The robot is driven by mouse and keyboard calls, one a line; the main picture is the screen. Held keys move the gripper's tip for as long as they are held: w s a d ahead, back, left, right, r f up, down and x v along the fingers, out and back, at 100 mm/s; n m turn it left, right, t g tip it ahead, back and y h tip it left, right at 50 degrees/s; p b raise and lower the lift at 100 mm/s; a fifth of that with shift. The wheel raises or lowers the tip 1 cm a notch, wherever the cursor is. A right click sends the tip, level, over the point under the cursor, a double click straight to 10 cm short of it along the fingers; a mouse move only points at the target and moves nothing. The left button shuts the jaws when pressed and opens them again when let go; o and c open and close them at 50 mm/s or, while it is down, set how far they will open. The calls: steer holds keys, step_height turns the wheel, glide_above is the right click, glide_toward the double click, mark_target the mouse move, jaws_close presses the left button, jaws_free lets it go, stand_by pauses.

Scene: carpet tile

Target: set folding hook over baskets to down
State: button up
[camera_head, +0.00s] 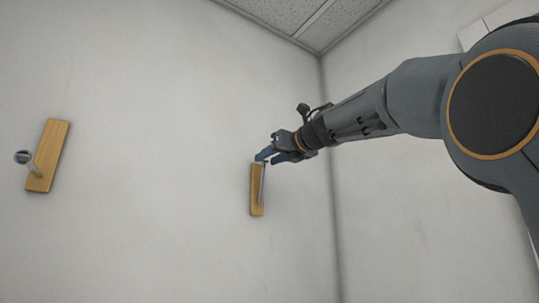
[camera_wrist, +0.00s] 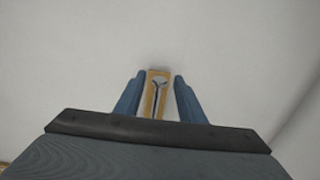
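A folding hook, a metal bar (camera_head: 262,183) on an upright wooden plate (camera_head: 256,208), is on the wall near the corner. The bar lies close along the plate, its rounded end seemingly at the top. My gripper (camera_head: 264,157) is at the top of this hook. In the wrist view, the plate (camera_wrist: 151,94) and metal bar (camera_wrist: 157,91) show between the two blue fingers of my gripper (camera_wrist: 160,77), which are apart with gaps on both sides. I cannot tell whether a finger touches the bar. No baskets are in view.
A second wooden plate (camera_head: 52,150) with a metal peg (camera_head: 27,160) sticking out is on the wall at the left. The wall between the two plates is bare. A wall corner (camera_head: 329,150) lies just right of the near hook, and the ceiling (camera_head: 290,14) is above.

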steer(key=shift+w, duration=0.1)
jaws_close()
steer(key=shift+f+b, duration=0.1)
steer(key=shift+b, duration=0.3)
